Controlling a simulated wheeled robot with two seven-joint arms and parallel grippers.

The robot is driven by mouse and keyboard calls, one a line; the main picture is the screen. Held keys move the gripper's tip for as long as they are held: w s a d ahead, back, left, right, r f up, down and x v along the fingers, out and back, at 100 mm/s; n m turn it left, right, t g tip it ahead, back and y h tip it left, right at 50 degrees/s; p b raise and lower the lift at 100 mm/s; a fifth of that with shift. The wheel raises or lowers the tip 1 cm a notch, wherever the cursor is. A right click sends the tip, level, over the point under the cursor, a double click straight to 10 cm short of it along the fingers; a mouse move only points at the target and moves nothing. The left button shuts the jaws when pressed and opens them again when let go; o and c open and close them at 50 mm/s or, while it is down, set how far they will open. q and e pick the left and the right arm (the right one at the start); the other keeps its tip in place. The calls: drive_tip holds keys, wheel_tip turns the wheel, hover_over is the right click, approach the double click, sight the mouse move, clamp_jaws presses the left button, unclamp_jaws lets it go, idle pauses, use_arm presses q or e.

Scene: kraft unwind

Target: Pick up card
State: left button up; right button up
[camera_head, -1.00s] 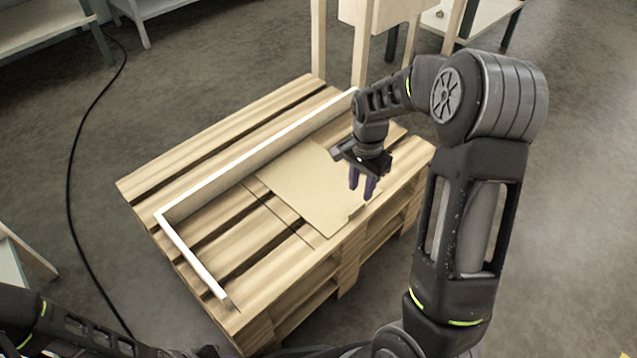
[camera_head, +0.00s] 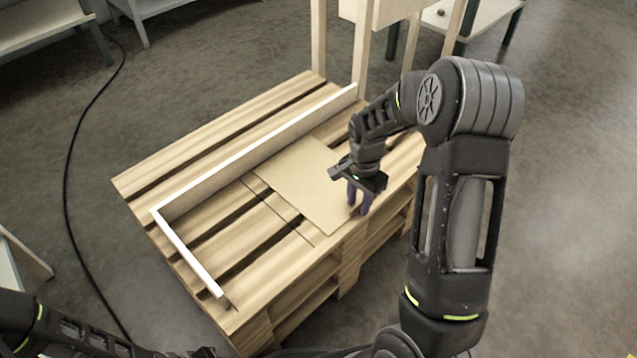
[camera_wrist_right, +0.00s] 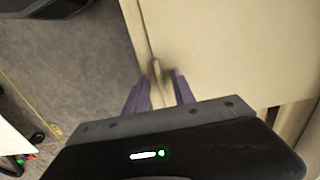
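The card (camera_head: 302,182) is a flat tan sheet lying on the wooden pallet (camera_head: 190,153). It also fills much of the upper right of the right wrist view (camera_wrist_right: 225,50). My right gripper (camera_head: 359,208) points down at the card's right edge, and its fingers hide part of that edge. In the wrist view the purple fingertips (camera_wrist_right: 161,76) stand apart, with a narrow tan strip between them. I see no clear grip on it. My left arm shows at the bottom left of the head view, but its gripper is out of view.
A white-edged L-shaped guide (camera_head: 257,151) stands on the pallet along the card's back and left. A wooden stand (camera_head: 362,45) is behind the pallet. A black cable (camera_head: 70,165) lies on the floor at left.

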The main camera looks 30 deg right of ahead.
drive_tip(key=shift+f, duration=0.15)
drive_tip(key=shift+c, duration=0.3)
clamp_jaws()
idle(0.3)
